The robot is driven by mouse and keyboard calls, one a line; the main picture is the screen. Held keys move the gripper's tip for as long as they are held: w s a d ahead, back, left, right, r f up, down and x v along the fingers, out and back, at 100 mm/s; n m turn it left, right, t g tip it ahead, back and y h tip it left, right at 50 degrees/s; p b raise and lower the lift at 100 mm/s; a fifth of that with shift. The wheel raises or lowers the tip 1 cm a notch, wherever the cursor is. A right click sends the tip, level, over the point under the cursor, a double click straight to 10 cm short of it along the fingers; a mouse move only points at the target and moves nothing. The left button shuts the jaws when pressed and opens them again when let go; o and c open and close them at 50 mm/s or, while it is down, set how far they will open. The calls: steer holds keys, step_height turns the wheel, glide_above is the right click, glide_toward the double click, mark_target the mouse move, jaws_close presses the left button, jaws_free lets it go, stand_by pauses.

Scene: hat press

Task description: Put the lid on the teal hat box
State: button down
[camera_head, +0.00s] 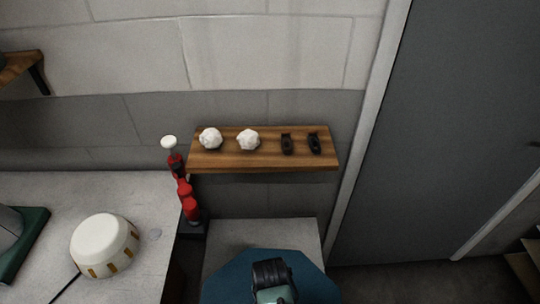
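A dark teal-blue, many-sided flat top (226,285) shows at the bottom centre, cut off by the lower edge. I cannot tell whether it is the hat box or its lid. A black and grey-green piece (272,272) covers its middle. It looks like the end of my arm, seen from above, but its fingers are hidden, so I cannot tell whether my gripper is open, shut or touching the teal top. No separate box and lid can be told apart.
A white rounded drum with gold marks (105,243) sits on the grey left counter (150,190), beside a green-based machine (22,240). A red jointed stand (186,195) rises beside the wooden shelf (265,158), which holds white lumps and black items. A grey door (455,110) is right.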

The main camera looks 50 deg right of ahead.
steer(key=shift+f, duration=0.3)
stand_by(0.4)
steer(key=shift+c, duration=1.9)
jaws_free()
step_height(320, 180, up, 13)
